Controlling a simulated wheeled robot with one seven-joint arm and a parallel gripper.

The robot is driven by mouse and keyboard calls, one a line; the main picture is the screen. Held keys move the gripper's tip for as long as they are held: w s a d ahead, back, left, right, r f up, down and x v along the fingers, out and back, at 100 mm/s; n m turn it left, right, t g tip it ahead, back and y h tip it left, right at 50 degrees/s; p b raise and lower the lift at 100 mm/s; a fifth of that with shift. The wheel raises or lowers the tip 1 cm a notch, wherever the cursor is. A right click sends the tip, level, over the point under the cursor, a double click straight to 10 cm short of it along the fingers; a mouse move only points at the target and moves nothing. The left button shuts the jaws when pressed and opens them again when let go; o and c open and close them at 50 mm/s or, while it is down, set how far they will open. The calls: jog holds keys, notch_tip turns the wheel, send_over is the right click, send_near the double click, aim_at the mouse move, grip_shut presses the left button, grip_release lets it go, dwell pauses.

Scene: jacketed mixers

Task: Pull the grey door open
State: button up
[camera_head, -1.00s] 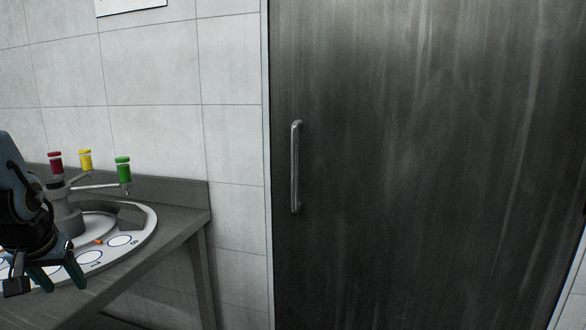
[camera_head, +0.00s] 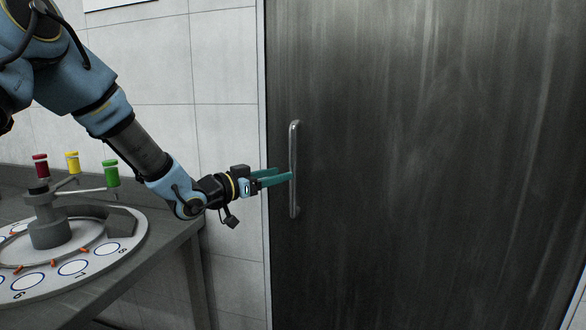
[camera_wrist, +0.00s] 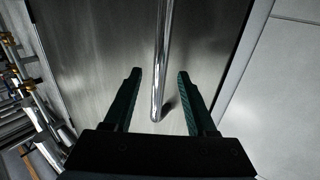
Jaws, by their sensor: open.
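The grey door (camera_head: 420,160) is a tall, streaked metal panel filling the right of the head view, and it looks shut in its frame. Its upright bar handle (camera_head: 294,140) is near the door's left edge. My gripper (camera_head: 283,177) is at the handle's middle height, coming from the left, with teal fingers. In the wrist view, the handle (camera_wrist: 161,60) runs down between the two open fingers of my gripper (camera_wrist: 158,88), apart from both. Whether the fingertips reach past the bar is hard to tell.
A grey table (camera_head: 186,245) stands at the left against the tiled wall (camera_head: 225,110). On it is a round white numbered dial (camera_head: 125,244) with a central post and red, yellow and green capped pieces. The floor in front of the door is out of view.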

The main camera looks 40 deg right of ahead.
jog(key=d+p, duration=0.1)
jog(key=d, duration=0.5)
jog(key=shift+a, duration=0.1)
jog(key=shift+c, duration=0.2)
grip_shut()
jog(key=shift+s, duration=0.1)
dwell(1.0)
